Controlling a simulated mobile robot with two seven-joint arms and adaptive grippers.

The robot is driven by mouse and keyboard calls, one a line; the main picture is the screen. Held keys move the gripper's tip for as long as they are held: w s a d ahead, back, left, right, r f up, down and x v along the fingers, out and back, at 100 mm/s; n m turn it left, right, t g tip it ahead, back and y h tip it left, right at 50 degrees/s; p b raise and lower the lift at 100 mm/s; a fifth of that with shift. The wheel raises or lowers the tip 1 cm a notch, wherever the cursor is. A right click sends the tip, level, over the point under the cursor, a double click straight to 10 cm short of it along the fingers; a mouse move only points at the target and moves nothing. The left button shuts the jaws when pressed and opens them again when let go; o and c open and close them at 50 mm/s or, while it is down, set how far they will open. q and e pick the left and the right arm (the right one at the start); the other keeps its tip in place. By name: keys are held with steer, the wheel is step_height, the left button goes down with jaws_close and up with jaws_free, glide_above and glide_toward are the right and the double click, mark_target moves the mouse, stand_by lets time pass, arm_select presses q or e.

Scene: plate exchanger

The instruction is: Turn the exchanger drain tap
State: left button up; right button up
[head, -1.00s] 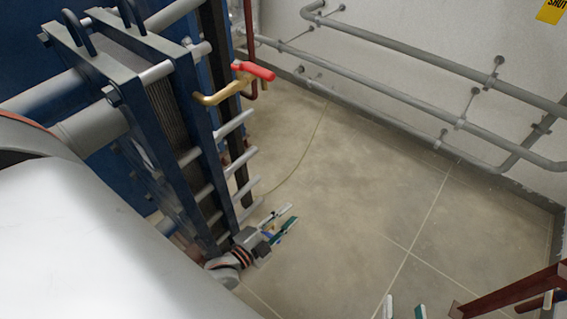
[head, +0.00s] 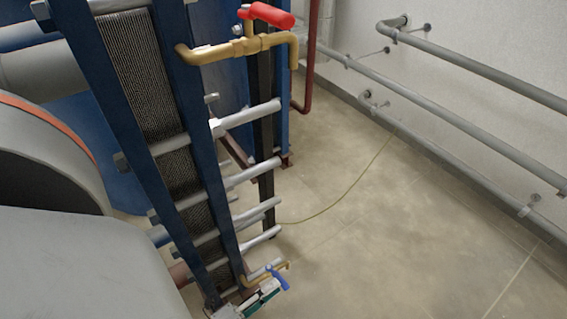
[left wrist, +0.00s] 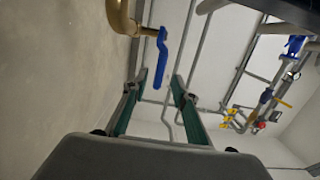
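The drain tap is a small brass tap (head: 252,281) with a blue lever (head: 277,277), low on the exchanger's front in the head view. My left gripper (head: 264,293) is at the bottom edge there, close beside the tap and partly cut off. In the left wrist view the brass pipe (left wrist: 122,18) enters from the top, and the blue lever (left wrist: 158,65) hangs just ahead of the gap between the fingers. My left gripper (left wrist: 160,78) is open, with its two green fingers apart. Whether a finger touches the lever, I cannot tell. My right gripper is not in view.
The plate exchanger (head: 175,130) stands at left with tie bars (head: 250,176) sticking out. A brass valve with a red handle (head: 268,15) sits higher up. Grey wall pipes (head: 440,145) run along the right. The floor (head: 390,240) between is mostly clear.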

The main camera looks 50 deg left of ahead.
mark_target(281, 281)
arm_select(q)
steer(key=shift+w, duration=2.15)
steer(key=shift+c, duration=0.4)
jaws_close()
steer(key=shift+a, duration=0.1)
